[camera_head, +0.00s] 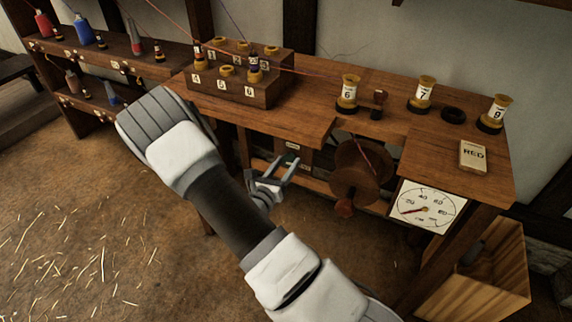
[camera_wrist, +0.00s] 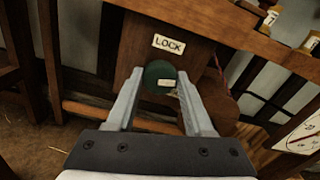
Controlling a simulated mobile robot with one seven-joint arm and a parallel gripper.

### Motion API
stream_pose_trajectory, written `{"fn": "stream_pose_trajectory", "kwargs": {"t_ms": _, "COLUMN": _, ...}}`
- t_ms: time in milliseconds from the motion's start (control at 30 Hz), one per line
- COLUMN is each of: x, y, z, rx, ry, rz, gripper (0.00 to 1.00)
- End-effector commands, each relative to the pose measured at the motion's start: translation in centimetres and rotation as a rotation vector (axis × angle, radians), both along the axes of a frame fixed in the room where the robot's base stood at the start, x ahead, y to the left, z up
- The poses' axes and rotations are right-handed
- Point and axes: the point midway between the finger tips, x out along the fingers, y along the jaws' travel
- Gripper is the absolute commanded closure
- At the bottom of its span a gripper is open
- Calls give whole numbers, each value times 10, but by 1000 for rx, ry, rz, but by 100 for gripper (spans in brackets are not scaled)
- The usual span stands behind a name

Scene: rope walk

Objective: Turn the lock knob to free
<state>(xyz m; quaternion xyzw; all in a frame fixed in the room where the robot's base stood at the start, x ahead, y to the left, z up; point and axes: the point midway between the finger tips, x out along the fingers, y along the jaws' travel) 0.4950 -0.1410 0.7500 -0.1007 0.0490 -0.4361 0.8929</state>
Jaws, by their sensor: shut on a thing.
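In the head view my gripper (camera_head: 281,172) reaches in under the bench front, left of a round wooden reel. The knob itself is hard to make out there.
The wooden bench (camera_head: 310,97) carries numbered spools, a spool block (camera_head: 265,95) and a RED card (camera_head: 473,156). The wooden reel (camera_head: 362,172) and a dial gauge (camera_head: 427,207) are right of my gripper. A wooden crate (camera_head: 505,290) stands on the floor at right.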

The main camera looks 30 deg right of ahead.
Motion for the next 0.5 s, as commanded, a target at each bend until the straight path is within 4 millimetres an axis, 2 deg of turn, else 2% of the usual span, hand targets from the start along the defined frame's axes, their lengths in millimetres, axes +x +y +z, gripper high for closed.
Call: {"fn": "stream_pose_trajectory", "kwargs": {"t_ms": 500, "x": 0, "y": 0, "z": -1, "rx": 266, "ry": -339, "rz": 0, "gripper": 100}}
